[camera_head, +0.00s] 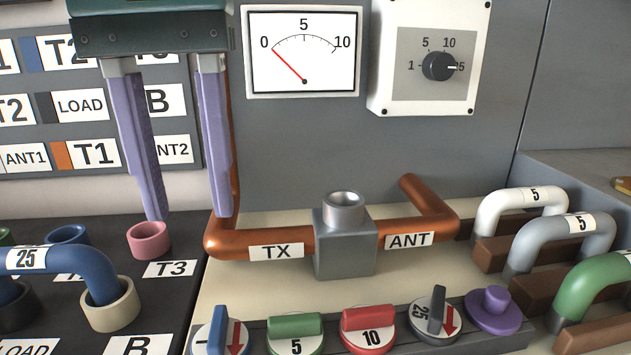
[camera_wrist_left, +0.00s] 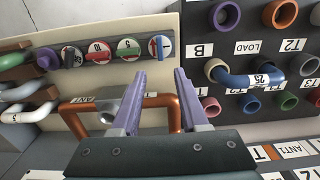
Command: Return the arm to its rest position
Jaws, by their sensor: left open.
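My left gripper (camera_head: 188,216) hangs in from the top left in the head view, its two purple fingers apart and nothing between them. It hangs in front of the label board and over the left end of the copper TX pipe (camera_head: 230,243). In the left wrist view the open fingers (camera_wrist_left: 157,100) point toward the panel, with the copper pipe (camera_wrist_left: 72,122) behind them. The right gripper is in neither view.
A blue U-link (camera_head: 75,262) marked 25 sits in sockets at the lower left. A grey block (camera_head: 344,250) joins the pipes. Several knobs (camera_head: 370,330) line the front. White, grey and green handles (camera_head: 515,205) stand at right. A meter (camera_head: 303,50) and dial box (camera_head: 428,60) are behind.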

